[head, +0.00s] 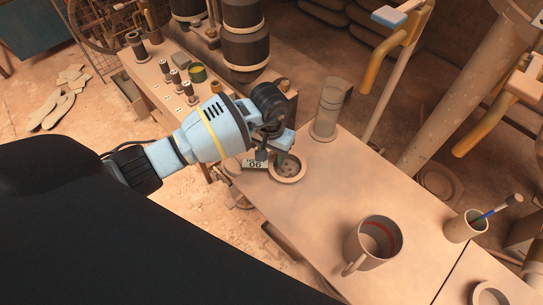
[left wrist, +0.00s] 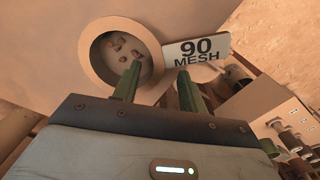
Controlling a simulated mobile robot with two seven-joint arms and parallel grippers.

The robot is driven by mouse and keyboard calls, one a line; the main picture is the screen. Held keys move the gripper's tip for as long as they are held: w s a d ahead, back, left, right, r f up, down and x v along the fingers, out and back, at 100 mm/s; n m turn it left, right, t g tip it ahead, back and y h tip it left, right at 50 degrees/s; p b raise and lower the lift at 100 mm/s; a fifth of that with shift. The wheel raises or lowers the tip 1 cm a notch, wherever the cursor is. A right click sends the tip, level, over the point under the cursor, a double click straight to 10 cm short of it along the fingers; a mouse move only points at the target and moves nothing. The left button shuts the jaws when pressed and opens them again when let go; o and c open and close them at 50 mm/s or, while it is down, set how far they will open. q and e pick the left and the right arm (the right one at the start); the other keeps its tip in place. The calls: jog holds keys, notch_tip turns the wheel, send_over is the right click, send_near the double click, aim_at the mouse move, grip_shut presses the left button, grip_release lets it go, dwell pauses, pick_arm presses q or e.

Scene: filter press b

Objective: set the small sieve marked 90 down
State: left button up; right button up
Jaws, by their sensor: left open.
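The small sieve marked 90 (head: 287,179) is a tan ring with a dark grey mesh floor, lying on the near left part of the table. In the left wrist view the sieve (left wrist: 88,62) shows several small brown lumps on its mesh. Its white tag (left wrist: 197,48) reads "90 MESH"; the tag also shows upside down in the head view (head: 255,163). My left gripper (head: 270,152) is just above the sieve and tag. Its green fingers (left wrist: 160,70) are apart, one over the ring's edge and one by the tag; contact is unclear. My right gripper is not in view.
A large mug (head: 373,243) and a cup with a brush (head: 464,226) stand to the right. Several small weights and jars line the bench (head: 158,83) at left. The table's middle is clear.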

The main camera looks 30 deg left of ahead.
pick_arm(q)
notch_tip(320, 180, up, 10)
jog(key=shift+p, duration=0.45)
jog(key=shift+a, duration=0.1)
